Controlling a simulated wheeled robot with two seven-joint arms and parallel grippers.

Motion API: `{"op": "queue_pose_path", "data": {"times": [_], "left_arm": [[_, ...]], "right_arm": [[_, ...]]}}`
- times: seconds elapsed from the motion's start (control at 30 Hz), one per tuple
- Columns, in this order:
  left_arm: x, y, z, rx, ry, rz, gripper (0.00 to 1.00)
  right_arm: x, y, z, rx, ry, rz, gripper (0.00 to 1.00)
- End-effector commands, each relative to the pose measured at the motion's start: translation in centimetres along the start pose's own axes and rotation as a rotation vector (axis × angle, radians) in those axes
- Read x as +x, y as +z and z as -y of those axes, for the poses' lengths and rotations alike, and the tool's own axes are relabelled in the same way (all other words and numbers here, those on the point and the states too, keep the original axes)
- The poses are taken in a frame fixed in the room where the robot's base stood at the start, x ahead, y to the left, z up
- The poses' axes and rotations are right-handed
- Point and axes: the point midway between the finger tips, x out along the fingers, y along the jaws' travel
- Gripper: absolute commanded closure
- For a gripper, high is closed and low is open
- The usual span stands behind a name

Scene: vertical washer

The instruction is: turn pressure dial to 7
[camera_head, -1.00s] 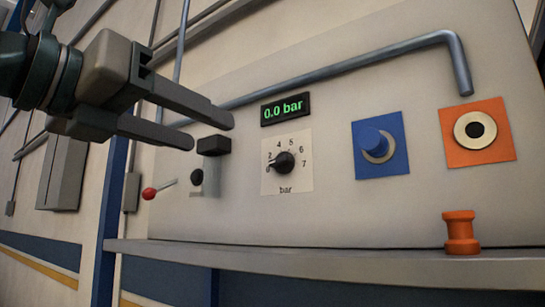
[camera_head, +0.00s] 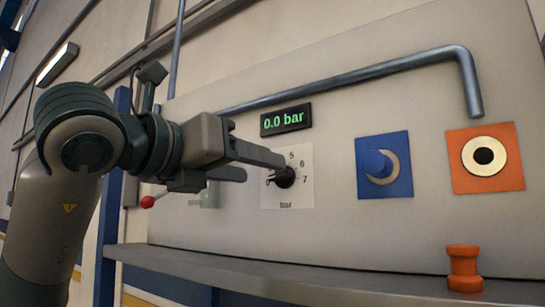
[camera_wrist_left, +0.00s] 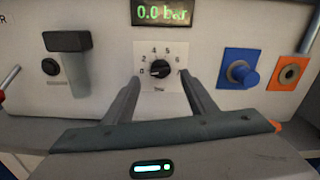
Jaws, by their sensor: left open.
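The pressure dial (camera_head: 284,177) is a black knob on a white plate with a numbered scale and the word "bar". In the left wrist view the dial (camera_wrist_left: 160,69) sits between and beyond my open fingers, its pointer toward the low end at the left. The green display (camera_head: 286,119) above it reads 0.0 bar. My left gripper (camera_head: 262,166) is open and empty in front of the panel, its upper finger covering part of the scale. In the left wrist view my left gripper (camera_wrist_left: 164,90) has one finger on each side of the dial plate. Contact cannot be told.
A blue plate with a round blue knob (camera_head: 376,164) and an orange plate with a hole (camera_head: 484,156) are to the right. An orange peg (camera_head: 464,268) stands on the ledge (camera_head: 340,283). A red-tipped lever (camera_head: 148,201) and a dark-topped fitting (camera_wrist_left: 68,42) are left of the dial.

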Motion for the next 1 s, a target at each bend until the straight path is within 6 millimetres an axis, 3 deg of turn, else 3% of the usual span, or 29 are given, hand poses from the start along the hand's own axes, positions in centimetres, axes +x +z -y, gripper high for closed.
{"op": "queue_pose_path", "data": {"times": [0.1, 0.33, 0.8, 1.0], "left_arm": [[2.2, 0.3, 0.1, -0.002, -0.001, -0.005, 0.48], [5.0, 0.2, 0.1, -0.001, -0.001, -0.002, 0.48], [6.0, 0.0, 0.0, 0.0, 0.0, 0.0, 0.48], [5.9, 0.0, 0.0, 0.0, 0.0, 0.0, 0.9]], "right_arm": [[-1.7, -0.2, 0.1, 0.001, -0.001, 0.0, 0.69], [-3.1, -0.3, 0.1, 0.001, -0.002, 0.0, 0.69], [-3.4, -0.3, 0.0, 0.0, 0.0, 0.0, 0.69], [-3.4, -0.3, -0.2, 0.0, 0.001, 0.001, 0.69]]}}
